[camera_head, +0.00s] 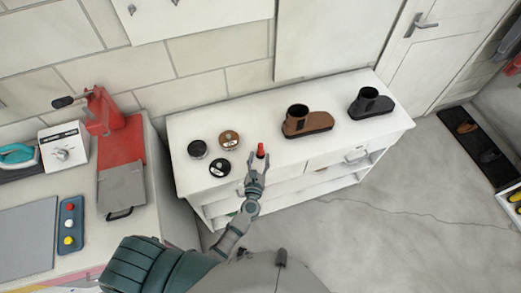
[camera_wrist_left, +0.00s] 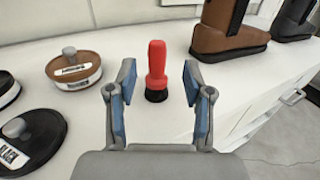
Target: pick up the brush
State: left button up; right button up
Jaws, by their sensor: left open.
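The brush (camera_wrist_left: 156,68) has a red handle and short black bristles. It stands upright, bristles down, on the white shelf top (camera_head: 250,115) near its front edge. The brush also shows small and red in the head view (camera_head: 261,150). My left gripper (camera_head: 257,163) reaches over the front edge of the shelf at the brush. In the left wrist view its blue-padded fingers (camera_wrist_left: 158,84) are open, one on each side of the brush, with clear gaps to it. My right gripper is not in view.
Round tins, a brown one (camera_head: 229,140) and two black ones (camera_head: 198,149), sit left of the brush. A brown shoe (camera_head: 308,122) and a black shoe (camera_head: 371,103) stand to the right. A bench with a red machine (camera_head: 112,125) is at the left.

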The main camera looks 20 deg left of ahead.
aim_at(261, 148)
pick_arm(q)
jog(key=shift+w+d, duration=0.1)
jog(key=shift+w, duration=0.5)
jog(key=w, duration=0.1)
jog(key=w+a, duration=0.1)
jog(key=w, duration=0.3)
jog(key=shift+a+p, duration=0.3)
jog(key=shift+p, duration=0.05)
jog(key=shift+s+d, duration=0.1)
jog(key=shift+d, duration=0.2)
grip_shut()
